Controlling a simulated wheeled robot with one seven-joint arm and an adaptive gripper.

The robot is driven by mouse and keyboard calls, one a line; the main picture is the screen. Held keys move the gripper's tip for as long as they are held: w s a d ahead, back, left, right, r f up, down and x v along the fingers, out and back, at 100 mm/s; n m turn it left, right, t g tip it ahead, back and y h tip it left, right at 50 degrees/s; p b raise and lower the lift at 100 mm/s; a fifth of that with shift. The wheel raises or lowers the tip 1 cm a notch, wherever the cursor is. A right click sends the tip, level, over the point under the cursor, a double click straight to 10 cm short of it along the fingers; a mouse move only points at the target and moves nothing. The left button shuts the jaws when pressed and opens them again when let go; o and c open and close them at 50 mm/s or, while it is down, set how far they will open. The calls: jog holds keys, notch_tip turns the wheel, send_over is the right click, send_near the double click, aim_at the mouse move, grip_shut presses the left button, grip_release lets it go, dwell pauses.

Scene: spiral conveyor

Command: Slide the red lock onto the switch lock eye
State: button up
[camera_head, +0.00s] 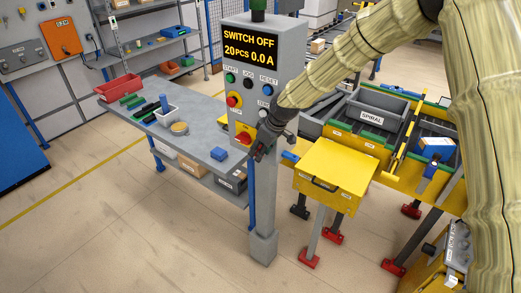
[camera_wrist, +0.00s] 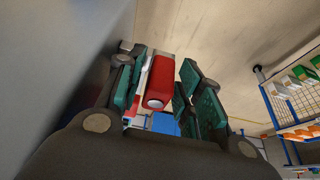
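The red lock (camera_wrist: 160,82) shows in the wrist view between the teal finger pads of my gripper (camera_wrist: 163,88). Its pale round end faces the camera, and a light grey part shows at its far end. The left pad is close beside the lock; a narrow gap seems to show on the right, so I cannot tell whether both pads touch it. In the head view my gripper (camera_head: 261,149) is at the lower part of the grey control post, beside the red switch (camera_head: 243,138) on its yellow plate. The lock eye and the lock cannot be made out there.
The post's display (camera_head: 250,49) reads SWITCH OFF, 20PCS 0.0A. A yellow box (camera_head: 334,168) and the conveyor stand right. Floor in front is clear.

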dwell(0.3)
jog(key=v, duration=1.2)
jog(key=shift+f, duration=0.1)
jog(key=s+d+f+m+b, duration=0.2)
jog(key=s+f, duration=0.4)
jog(key=f, duration=0.5)
jog(key=s+d+f+m+g+b, duration=0.1)
jog(key=s+f+m+b, duration=0.1)
jog(key=s+f, duration=0.75)
jog(key=s+d+f+m+b, duration=0.1)
jog(key=s+d+f+b, duration=0.15)
jog(key=f, duration=1.15)
jog(key=s+d+f+m+h+b, duration=0.1)
jog(key=s+d+f, duration=0.3)
jog(key=s, duration=0.6)
jog(key=s+d+f+m+g+h+b, duration=0.1)
jog(key=s+d+f+m+b, duration=0.2)
jog(key=s+f, duration=0.4)
jog(key=s+d+f+m+h+b, duration=0.1)
jog(key=s+d+f, duration=0.4)
jog(key=s, duration=0.8)
jog(key=shift+s+d+f+m+g+h+b, duration=0.1)
jog(key=shift+d+f+m+g+h+b, duration=0.05)
jog(key=shift+f+m+b, duration=0.2)
jog(key=shift+s+d+f+m+g+h+b, duration=0.15)
jog(key=shift+f+m, duration=0.1)
jog(key=shift+f, duration=0.15)
jog(key=shift+w, duration=0.15)
